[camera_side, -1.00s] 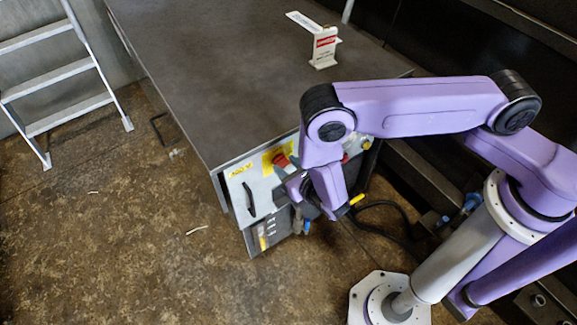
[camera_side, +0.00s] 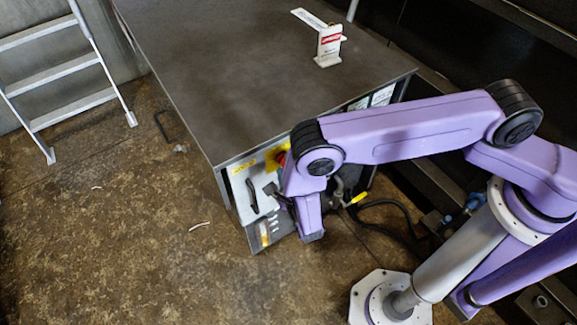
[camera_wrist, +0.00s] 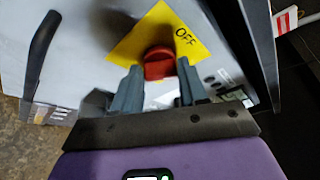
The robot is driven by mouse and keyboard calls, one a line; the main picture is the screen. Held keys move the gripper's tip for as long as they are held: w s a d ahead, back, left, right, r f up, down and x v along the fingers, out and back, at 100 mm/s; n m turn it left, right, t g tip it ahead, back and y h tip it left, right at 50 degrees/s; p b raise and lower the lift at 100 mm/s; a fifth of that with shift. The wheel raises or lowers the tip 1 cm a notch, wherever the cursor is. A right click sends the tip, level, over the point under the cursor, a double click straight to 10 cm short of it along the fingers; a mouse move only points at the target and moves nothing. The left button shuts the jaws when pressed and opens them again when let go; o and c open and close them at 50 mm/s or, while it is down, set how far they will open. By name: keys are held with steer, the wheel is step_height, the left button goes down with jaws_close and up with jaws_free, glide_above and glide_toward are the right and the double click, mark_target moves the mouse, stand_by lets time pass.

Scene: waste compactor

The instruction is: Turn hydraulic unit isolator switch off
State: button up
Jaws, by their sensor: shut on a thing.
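The isolator switch is a red rotary handle (camera_wrist: 158,65) on a yellow plate (camera_wrist: 133,45) marked OFF in the wrist view. It sits on the light front panel of the hydraulic unit. My gripper (camera_wrist: 159,72) has one grey finger on each side of the red handle and is shut on it. My wrist hides most of the fingers there.
A black bar handle (camera_side: 252,196) stands on the panel left of the switch. The unit's dark flat top (camera_side: 240,75) carries a white and red sign (camera_side: 328,45). A black hose (camera_side: 385,205) lies right of the unit. A ladder (camera_side: 65,70) stands at the far left.

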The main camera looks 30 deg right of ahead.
steer(key=n, duration=0.2)
steer(key=n+t+h, duration=0.1)
steer(key=f+n, duration=0.1)
steer(key=n, duration=0.1)
steer(key=shift+a+n+t+h, duration=0.2)
steer(key=shift+n+t+h, duration=0.1)
steer(key=shift+t+h, duration=0.1)
stand_by(0.5)
steer(key=o, duration=1.1)
steer(key=shift+c, duration=0.2)
steer(key=v, duration=1.7)
steer(key=shift+s, duration=0.2)
steer(key=shift+a, duration=0.1)
